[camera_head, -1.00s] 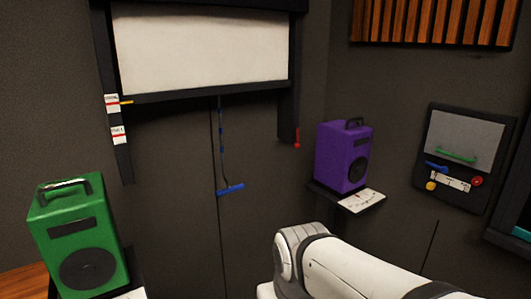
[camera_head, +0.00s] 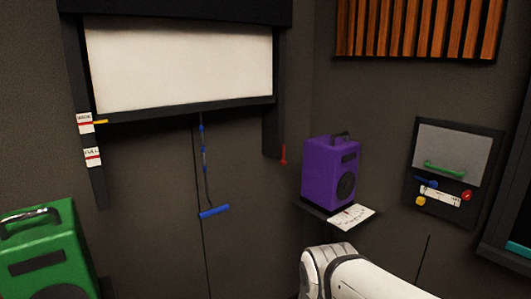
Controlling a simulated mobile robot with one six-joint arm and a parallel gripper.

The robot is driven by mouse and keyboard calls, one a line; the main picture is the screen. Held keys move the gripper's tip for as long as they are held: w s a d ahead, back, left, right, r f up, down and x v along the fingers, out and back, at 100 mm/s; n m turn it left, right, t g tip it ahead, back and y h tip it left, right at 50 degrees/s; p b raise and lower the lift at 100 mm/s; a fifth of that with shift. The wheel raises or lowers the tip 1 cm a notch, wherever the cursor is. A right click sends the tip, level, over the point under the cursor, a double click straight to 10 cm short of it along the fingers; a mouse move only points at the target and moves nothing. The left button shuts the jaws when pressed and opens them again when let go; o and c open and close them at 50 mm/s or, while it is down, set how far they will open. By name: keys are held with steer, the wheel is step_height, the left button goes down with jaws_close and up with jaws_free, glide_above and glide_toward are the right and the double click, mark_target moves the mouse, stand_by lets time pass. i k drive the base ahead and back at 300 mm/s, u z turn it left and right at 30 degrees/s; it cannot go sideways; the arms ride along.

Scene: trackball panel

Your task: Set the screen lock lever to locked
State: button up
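A white pull-down screen (camera_head: 180,65) hangs in a dark frame on the wall at upper left. A small red lever (camera_head: 283,154) sits at the lower end of the frame's right rail and appears to point upright; I cannot read any lock marking beside it. A blue pull handle (camera_head: 214,211) hangs on a cord below the screen. A yellow pointer (camera_head: 100,122) shows at the screen's lower left, by labels on the left rail. My gripper is out of view; only a white link of my arm shows at the bottom right.
A purple speaker (camera_head: 329,172) stands on a small shelf with a white card (camera_head: 352,217), right of the red lever. A green speaker (camera_head: 42,248) is at lower left. A wall panel (camera_head: 410,212) at right carries a green handle and coloured controls.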

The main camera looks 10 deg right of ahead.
mark_target(283, 162)
steer(key=z, duration=0.2)
steer(key=i, duration=1.25)
steer(key=u, duration=0.45)
